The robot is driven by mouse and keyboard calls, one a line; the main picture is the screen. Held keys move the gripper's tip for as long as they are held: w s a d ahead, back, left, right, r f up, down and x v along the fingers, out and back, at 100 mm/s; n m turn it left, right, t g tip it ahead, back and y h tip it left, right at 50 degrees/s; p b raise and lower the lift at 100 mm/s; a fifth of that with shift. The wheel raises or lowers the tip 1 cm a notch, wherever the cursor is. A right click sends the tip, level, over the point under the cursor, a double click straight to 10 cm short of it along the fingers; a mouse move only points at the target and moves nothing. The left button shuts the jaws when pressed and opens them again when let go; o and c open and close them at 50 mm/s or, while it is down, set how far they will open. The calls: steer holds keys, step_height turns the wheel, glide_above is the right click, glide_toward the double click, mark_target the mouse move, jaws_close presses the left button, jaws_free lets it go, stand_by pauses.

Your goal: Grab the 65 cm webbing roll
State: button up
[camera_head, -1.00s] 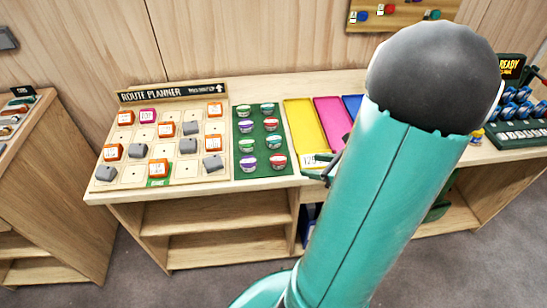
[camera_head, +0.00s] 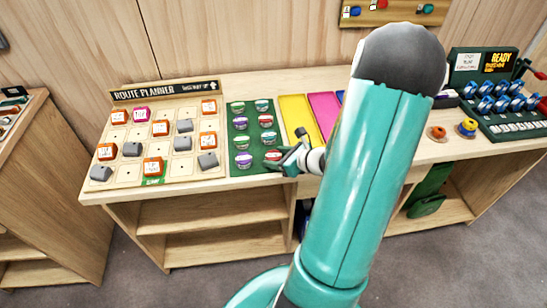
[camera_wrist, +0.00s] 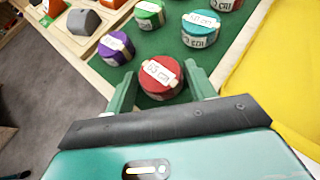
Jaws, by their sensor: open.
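Short webbing rolls with pale labels stand on a green mat (camera_head: 256,130) on the counter. A red roll (camera_wrist: 163,80) is at the mat's front right corner; it also shows, partly covered, in the head view (camera_head: 271,155). Its label is too small to read surely. My gripper (camera_wrist: 160,72) is open, with its fingers on either side of the red roll and no clear grip on it. Behind it is a teal roll (camera_wrist: 201,29), whose label looks like 65 cm. A purple roll (camera_wrist: 116,48) and a green roll (camera_wrist: 149,14) stand to the left.
The route planner board (camera_head: 160,145) with grey and orange blocks lies left of the mat. Yellow (camera_head: 300,118) and pink (camera_head: 325,112) trays lie to its right. A green rack of blue devices (camera_head: 505,103) is farther right. My arm hides part of the counter.

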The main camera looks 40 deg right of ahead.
steer(key=c, duration=0.7)
steer(key=shift+r, duration=0.1)
steer(key=shift+c, duration=0.2)
